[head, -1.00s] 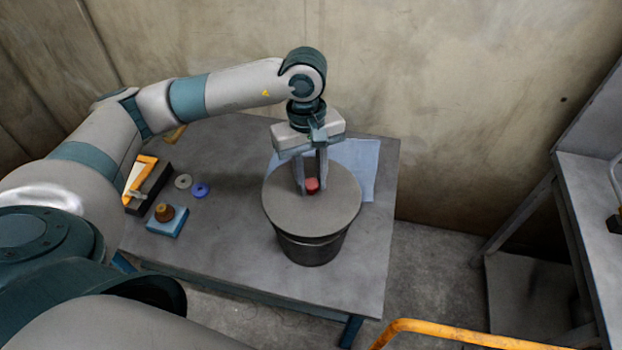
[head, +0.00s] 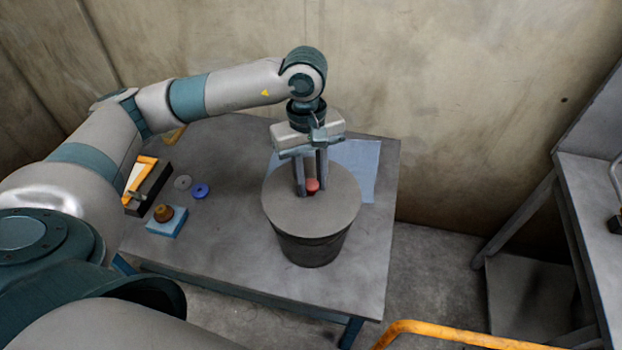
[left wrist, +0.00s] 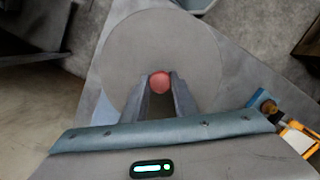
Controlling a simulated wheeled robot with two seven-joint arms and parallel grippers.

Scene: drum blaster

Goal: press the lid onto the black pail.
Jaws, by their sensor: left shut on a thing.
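The black pail (head: 312,248) stands upright on the grey table. The round grey lid (head: 310,212) lies over the pail's mouth and looks about level; I cannot tell whether its rim is seated. A red knob (head: 313,185) sits at the lid's middle. My left gripper (head: 311,190) points straight down and is shut on the red knob. In the left wrist view the lid (left wrist: 128,48) fills the middle, with the red knob (left wrist: 160,81) between the fingertips of my left gripper (left wrist: 160,84). The pail is mostly hidden under the lid there. My right gripper is not in view.
A light blue sheet (head: 360,165) lies behind the pail. At the table's left are a blue block with a brown knob (head: 167,222), a blue ring (head: 200,190), a grey ring (head: 182,182) and a dark box with orange parts (head: 148,186). An orange rail (head: 440,333) is at the front right.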

